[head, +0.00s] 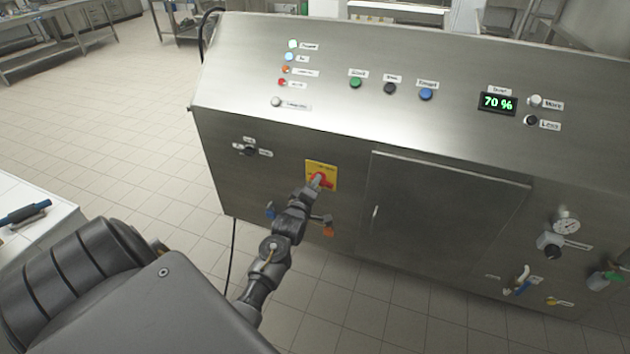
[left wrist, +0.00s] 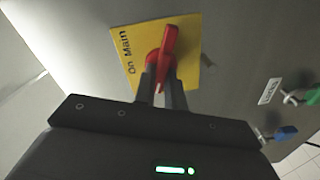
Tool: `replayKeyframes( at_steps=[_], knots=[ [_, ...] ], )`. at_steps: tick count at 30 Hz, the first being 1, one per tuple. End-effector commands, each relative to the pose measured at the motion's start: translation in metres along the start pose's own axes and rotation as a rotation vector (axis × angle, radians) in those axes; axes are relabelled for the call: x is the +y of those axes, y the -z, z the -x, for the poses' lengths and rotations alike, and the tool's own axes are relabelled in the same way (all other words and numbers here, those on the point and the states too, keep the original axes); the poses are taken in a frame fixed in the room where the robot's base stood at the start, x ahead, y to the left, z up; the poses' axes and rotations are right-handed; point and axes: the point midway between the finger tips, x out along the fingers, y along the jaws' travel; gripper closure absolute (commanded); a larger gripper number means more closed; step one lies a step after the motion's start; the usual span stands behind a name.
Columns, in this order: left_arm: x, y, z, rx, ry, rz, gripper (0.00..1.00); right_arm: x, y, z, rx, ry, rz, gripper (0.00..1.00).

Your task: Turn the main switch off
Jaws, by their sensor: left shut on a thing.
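The main switch is a red rotary handle (head: 321,179) on a yellow plate (head: 331,166) on the front of the steel machine. In the left wrist view the red handle (left wrist: 168,44) stands over the yellow plate (left wrist: 188,62), which reads "On Main". My left gripper (head: 316,183) is at the switch. In the left wrist view its two fingers (left wrist: 162,84) are shut on the red handle. The fingers hide part of the handle and plate. My right gripper is not in view.
The steel machine (head: 300,130) has several buttons, lamps and a "70 %" display (head: 497,103). Right of the switch is a cabinet door (head: 440,210). A blue-handled valve (left wrist: 285,133) sits near the switch.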

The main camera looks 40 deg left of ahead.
Motion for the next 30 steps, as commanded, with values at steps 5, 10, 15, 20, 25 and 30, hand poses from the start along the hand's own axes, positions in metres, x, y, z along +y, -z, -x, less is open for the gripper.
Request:
replayKeyframes(
  at_steps=[5,10,15,20,25,30],
  knots=[
    [0.002,0.001,0.000,0.001,0.000,0.148,1.00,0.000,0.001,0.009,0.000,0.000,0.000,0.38],
    [0.000,0.000,0.000,0.001,0.000,0.258,1.00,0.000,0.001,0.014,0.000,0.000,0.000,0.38],
    [0.000,0.000,0.000,0.000,-0.001,0.336,1.00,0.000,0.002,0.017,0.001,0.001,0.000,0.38],
    [-0.001,0.000,0.000,0.001,0.000,0.379,1.00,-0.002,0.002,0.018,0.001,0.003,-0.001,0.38],
    [-0.002,0.000,0.000,0.001,0.000,0.398,1.00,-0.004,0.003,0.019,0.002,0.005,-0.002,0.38],
    [-0.002,0.000,0.000,0.001,-0.001,0.401,1.00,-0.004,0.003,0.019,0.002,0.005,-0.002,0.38]
  ],
)
